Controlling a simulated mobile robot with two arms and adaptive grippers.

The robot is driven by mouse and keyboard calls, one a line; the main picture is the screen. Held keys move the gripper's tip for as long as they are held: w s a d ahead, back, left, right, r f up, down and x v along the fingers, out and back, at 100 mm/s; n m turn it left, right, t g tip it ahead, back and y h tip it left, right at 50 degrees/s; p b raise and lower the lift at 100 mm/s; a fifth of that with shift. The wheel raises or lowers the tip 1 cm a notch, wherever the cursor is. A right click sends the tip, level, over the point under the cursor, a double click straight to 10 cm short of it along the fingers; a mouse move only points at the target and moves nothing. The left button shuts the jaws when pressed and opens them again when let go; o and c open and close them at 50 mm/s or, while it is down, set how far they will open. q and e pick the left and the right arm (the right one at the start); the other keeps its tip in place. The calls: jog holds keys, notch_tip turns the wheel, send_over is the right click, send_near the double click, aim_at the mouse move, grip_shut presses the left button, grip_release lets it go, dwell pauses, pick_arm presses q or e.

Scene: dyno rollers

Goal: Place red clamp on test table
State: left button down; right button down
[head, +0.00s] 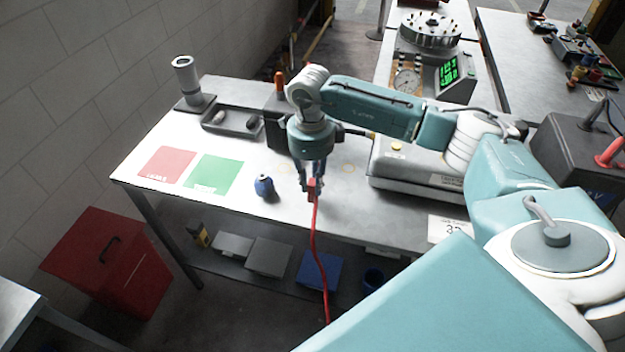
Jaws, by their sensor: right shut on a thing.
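My right gripper (310,183) points down over the front part of the pale-topped table (222,222), right of a small blue object. It is shut on the red clamp (312,190), which is small and partly hidden between the fingers. A red cable (316,245) hangs from the clamp past the table's front edge and out of the bottom of the view. I cannot tell whether the clamp touches the tabletop. My left gripper is not in view.
A red square (167,164), a green square (213,174) and the small blue object (264,185) are on the table. A grey tray (232,121) stands behind. A scale-like device (418,170) stands at right. A red bin (112,262) stands on the floor.

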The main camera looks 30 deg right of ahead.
jog(key=shift+f, duration=0.25)
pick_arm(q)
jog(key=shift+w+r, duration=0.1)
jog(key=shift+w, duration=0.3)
pick_arm(e)
jog(key=shift+f, duration=0.2)
jog(key=c, duration=1.5)
grip_release()
jog(key=shift+c, duration=0.2)
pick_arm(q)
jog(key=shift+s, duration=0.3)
pick_arm(e)
jog(key=shift+r, duration=0.15)
